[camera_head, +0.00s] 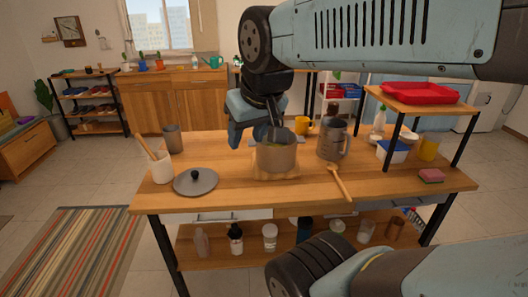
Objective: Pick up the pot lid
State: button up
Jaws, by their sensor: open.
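The pot lid (207,184) is a round grey disc with a black knob (195,174). It lies flat on the wooden table, left of the pot, near the front edge.
A white crock (162,170) with a wooden utensil stands left of the lid. A dark cup (173,138) is behind it. A metal pitcher (331,142) and a wooden spoon (340,182) are right of the pot. A raised shelf (425,106) holds a red tray (419,92).

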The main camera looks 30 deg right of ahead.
aim_at(196, 180)
jog(key=k, duration=0.45)
jog(key=z, duration=0.55)
jog(key=i, duration=0.95)
jog(key=z, duration=0.2)
